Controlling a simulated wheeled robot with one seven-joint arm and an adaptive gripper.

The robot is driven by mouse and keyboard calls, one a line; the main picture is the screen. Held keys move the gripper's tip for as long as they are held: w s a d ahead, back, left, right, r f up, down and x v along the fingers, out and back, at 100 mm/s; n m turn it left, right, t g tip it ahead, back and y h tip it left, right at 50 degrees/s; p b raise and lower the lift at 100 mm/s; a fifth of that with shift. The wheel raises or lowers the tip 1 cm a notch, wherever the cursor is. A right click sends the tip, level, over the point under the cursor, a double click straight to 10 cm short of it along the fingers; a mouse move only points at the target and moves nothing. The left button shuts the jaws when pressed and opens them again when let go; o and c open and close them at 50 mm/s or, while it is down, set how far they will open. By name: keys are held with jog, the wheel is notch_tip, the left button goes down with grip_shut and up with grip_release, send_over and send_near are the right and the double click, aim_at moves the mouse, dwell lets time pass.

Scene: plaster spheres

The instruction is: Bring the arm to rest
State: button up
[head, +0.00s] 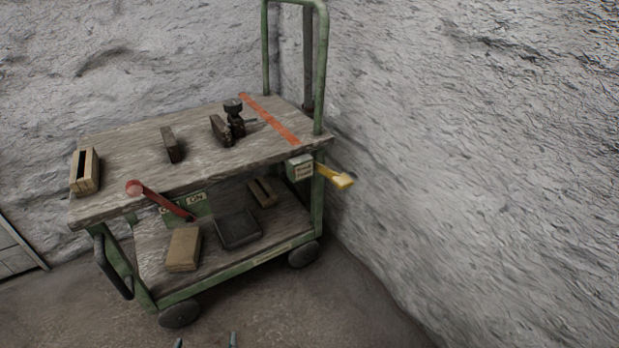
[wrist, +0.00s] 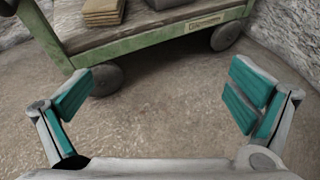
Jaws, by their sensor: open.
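My gripper (wrist: 160,98) is open and empty in the wrist view, its two teal-padded fingers spread wide above bare floor. In the head view only the tips of my gripper (head: 206,341) show at the bottom edge, in front of the cart. The green cart with a wooden top (head: 130,140) stands beyond my gripper, apart from it. The cart's lower frame (wrist: 150,46) and a wheel (wrist: 93,80) show ahead of the fingers in the wrist view.
On the cart top are a slotted wooden block (head: 85,171), dark blocks (head: 172,145) and a dark knobbed device (head: 234,118). A red lever (head: 160,199) and a yellow handle (head: 336,177) stick out. The lower shelf holds a dark tray (head: 238,229). Rough walls stand behind; front floor is clear.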

jog(key=w+d+r+m+g+h, duration=0.1)
jog(key=w+d+r+m+h, duration=0.45)
jog(key=r, duration=0.55)
jog(key=w+d+r+m+g+h, duration=0.1)
jog(key=w+d+r+m+h, duration=0.2)
jog(key=w+d+r+m, duration=0.6)
jog(key=s+d+r+m+g+h, duration=0.1)
jog(key=s+d+r+m+g, duration=0.35)
jog(key=d+r, duration=0.65)
jog(key=s+d+r+m+g+h, duration=0.1)
jog(key=s+d+r+m+g, duration=0.2)
jog(key=d+r+m+g, duration=0.65)
jog(key=s+d+r+m+t+y, duration=0.2)
jog(key=s+d+r+m+y, duration=0.15)
jog(key=s+d, duration=0.9)
jog(key=s+a+m+y, duration=0.4)
jog(key=s+m+y, duration=0.15)
jog(key=s, duration=0.75)
notch_tip(320, 180, up, 37)
jog(key=t+p, duration=0.4)
jog(key=p, duration=3)
jog(key=shift+w+d+n+t+p, duration=0.2)
jog(key=shift+n+t+p, duration=0.1)
jog(key=shift+n+p, duration=0.1)
jog(key=shift+f, duration=0.1)
